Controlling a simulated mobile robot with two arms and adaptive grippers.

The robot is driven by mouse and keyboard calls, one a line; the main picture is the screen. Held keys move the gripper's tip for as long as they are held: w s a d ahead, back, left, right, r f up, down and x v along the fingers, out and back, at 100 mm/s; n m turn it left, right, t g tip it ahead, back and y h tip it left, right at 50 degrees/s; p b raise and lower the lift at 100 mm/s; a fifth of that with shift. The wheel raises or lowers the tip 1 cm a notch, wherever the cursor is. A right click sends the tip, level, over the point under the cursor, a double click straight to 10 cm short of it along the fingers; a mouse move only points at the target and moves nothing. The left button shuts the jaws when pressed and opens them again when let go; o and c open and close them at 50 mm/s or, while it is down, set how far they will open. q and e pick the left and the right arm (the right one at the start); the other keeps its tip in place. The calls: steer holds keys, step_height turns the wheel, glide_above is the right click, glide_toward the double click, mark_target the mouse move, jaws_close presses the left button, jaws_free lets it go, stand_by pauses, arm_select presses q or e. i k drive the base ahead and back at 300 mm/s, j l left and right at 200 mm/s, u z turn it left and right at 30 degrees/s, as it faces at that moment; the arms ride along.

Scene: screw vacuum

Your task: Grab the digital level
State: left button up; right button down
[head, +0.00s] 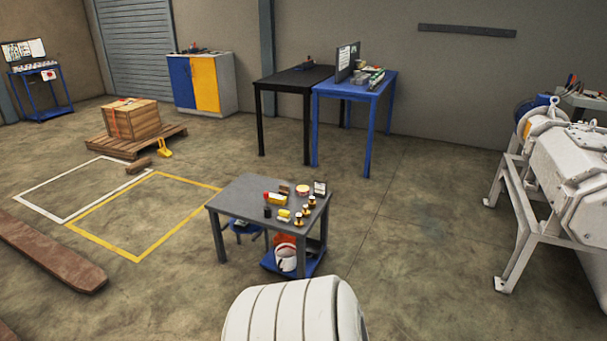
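A small grey table (240,200) stands near the centre of the head view with several small items on its top. Among them are a yellow item with a red end (274,198), a yellow piece (284,214), a round red-and-cream tin (302,190) and a small upright item with a pale face (320,188). All are too small for me to tell which, if any, is the digital level. Neither of my grippers is in view.
A blue table (383,84) and a black table (285,81) stand against the back wall. A wooden crate on a pallet (133,118) is at the left. A large white machine (570,170) stands at the right. Floor around the grey table is mostly clear.

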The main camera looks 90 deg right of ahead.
mark_target(275, 199)
steer(key=z, duration=2.6)
steer(key=i+l+u, duration=0.1)
steer(key=i, duration=0.3)
steer(key=l, duration=0.05)
